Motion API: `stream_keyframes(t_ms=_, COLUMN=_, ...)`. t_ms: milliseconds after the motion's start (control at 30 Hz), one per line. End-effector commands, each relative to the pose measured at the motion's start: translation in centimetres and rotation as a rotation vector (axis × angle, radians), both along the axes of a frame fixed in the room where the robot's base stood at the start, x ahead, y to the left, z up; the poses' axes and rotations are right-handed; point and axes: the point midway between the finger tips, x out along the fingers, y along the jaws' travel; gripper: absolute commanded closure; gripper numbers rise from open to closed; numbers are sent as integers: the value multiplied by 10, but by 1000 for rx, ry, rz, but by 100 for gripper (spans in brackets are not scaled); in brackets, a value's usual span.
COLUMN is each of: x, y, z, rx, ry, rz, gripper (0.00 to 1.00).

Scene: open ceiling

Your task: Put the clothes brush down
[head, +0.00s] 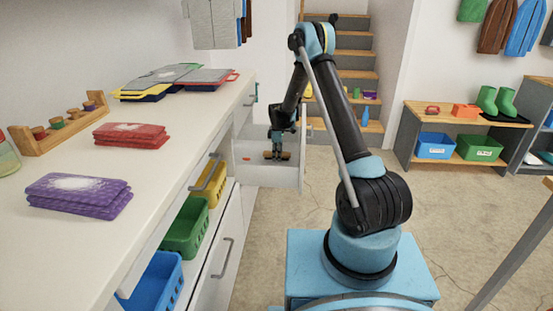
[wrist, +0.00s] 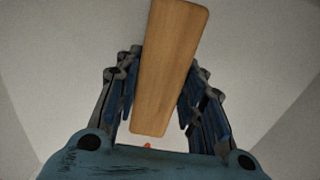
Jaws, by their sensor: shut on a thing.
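The clothes brush (wrist: 170,65) has a flat, pale wooden back. In the wrist view it lies lengthwise between the fingers of my gripper (wrist: 160,100), which is shut on it. In the head view my gripper (head: 277,148) points down at the open white drawer (head: 270,176), with the small brown brush (head: 270,155) at its fingertips. The brush's underside is hidden, and I cannot tell whether it touches the drawer's floor. Pale drawer surfaces fill the wrist view's background.
A small red thing (wrist: 147,145) shows just past the brush's near end. The white counter (head: 170,170) on the left holds folded red cloths (head: 130,135) and purple cloths (head: 80,195). Yellow, green and blue baskets stand below it. The floor to the right is clear up to the bench (head: 465,120).

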Motion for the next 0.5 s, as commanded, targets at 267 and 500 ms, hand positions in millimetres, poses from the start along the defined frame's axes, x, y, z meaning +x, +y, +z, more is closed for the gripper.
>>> stream_keyframes(t_ms=267, x=0, y=0, z=-12, rx=0, ry=0, rz=0, gripper=86)
stream_keyframes(t_ms=500, x=0, y=0, z=-16, rx=0, ry=0, rz=0, gripper=86)
